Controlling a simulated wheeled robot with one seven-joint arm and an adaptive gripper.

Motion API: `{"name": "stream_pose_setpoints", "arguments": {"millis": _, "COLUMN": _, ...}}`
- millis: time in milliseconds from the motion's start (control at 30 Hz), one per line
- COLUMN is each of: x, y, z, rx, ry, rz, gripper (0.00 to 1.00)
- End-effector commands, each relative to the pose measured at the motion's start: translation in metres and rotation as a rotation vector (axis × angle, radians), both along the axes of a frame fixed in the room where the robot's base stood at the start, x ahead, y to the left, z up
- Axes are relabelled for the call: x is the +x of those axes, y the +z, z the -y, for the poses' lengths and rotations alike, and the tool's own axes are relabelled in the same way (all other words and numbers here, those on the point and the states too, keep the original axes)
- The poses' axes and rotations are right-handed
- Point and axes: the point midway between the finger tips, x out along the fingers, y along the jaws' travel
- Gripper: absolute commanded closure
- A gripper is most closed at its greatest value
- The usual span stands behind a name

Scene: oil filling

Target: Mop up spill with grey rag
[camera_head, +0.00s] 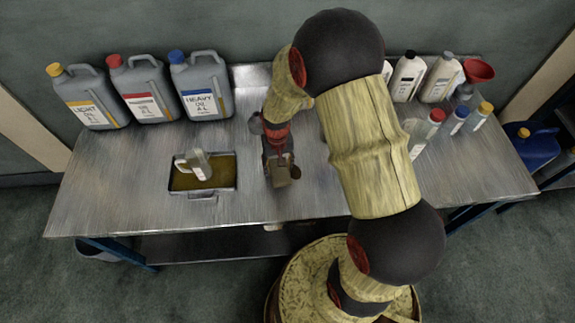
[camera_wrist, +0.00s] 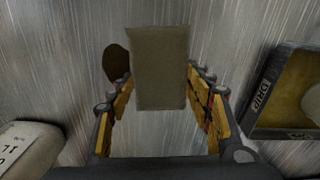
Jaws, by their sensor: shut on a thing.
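My gripper (camera_head: 280,160) is over the middle of the metal table, pointing down. In the wrist view its two fingers (camera_wrist: 160,80) are shut on the grey rag (camera_wrist: 160,62), a flat grey-brown rectangle between the tips. The rag (camera_head: 282,180) also shows below the fingers in the head view. The dark brown spill (camera_wrist: 117,62) lies on the metal just beside the rag, on its left in the wrist view. In the head view a small part of the spill (camera_head: 296,172) shows to the right of the rag. I cannot tell whether the rag touches the table.
A drip tray (camera_head: 202,191) with brownish oil and a clear jug (camera_head: 197,165) stands left of my gripper. Several oil cans, including the blue-capped can (camera_head: 202,85), line the back left. Bottles and a red funnel (camera_head: 478,70) stand at the right. The front middle is clear.

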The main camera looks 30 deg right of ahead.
Motion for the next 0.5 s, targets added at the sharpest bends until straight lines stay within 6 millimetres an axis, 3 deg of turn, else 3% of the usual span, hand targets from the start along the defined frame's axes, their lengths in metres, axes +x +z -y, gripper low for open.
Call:
{"name": "stream_pose_setpoints", "arguments": {"millis": 167, "x": 0.001, "y": 0.000, "z": 0.009, "rx": 0.000, "ry": -0.003, "rz": 0.000, "gripper": 0.70}}
{"name": "stream_pose_setpoints", "arguments": {"millis": 500, "x": 0.000, "y": 0.000, "z": 0.059, "rx": 0.000, "ry": -0.004, "rz": 0.000, "gripper": 0.70}}
